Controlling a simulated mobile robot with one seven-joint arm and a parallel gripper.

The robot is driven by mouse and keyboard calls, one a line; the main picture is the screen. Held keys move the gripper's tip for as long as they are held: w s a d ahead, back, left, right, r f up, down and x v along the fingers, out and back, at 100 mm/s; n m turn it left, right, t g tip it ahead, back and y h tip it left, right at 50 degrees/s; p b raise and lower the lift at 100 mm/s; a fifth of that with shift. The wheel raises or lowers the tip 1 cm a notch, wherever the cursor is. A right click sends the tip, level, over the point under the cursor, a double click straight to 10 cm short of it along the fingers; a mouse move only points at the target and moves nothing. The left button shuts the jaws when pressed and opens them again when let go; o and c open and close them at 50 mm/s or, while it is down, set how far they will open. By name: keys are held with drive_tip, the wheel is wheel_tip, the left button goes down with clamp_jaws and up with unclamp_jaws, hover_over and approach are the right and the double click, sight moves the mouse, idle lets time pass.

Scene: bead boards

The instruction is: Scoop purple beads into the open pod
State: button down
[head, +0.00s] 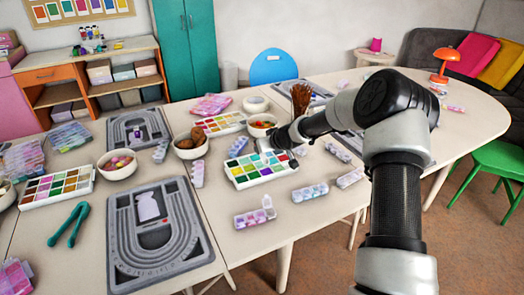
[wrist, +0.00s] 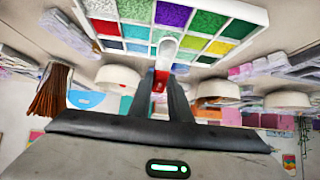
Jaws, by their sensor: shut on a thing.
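A white bead tray (head: 262,183) with several coloured compartments stands on the table; it fills the top of the wrist view (wrist: 240,10). A purple compartment (wrist: 172,15) lies in its middle. My gripper (wrist: 161,90) is shut on a scoop with a red handle (wrist: 160,80) and a pale bowl (wrist: 168,46). The bowl is at the tray just beside the purple beads; I cannot tell whether it touches them or holds any. In the head view my gripper (head: 270,148) is at the tray's far edge. A pod strip (head: 254,218) with one raised lid (head: 267,201) stands nearer.
Other closed pod strips (head: 310,192) stand around the tray. A bowl of beads (head: 261,124), a brown-filled bowl (head: 190,146) and a jar of brown sticks (head: 300,98) are close by. A grey bead board (head: 120,215) and green tongs (head: 69,225) lie to the left.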

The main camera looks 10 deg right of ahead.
sight(265, 158)
drive_tip(key=shift+s+d+f+t+b, duration=0.1)
drive_tip(key=shift+s+f+t+b, duration=0.25)
drive_tip(key=shift+b, duration=1)
drive_tip(key=shift+d+f+t+b, duration=0.1)
drive_tip(key=shift+f+t+b, duration=0.3)
drive_tip(key=shift+b, duration=0.9)
drive_tip(key=shift+s+f+g+b, duration=0.15)
drive_tip(key=shift+f+b, duration=0.2)
drive_tip(key=shift+f, duration=0.25)
drive_tip(key=shift+s+f+g+b, duration=0.15)
drive_tip(key=shift+f+b, duration=0.2)
drive_tip(key=shift+f, duration=0.25)
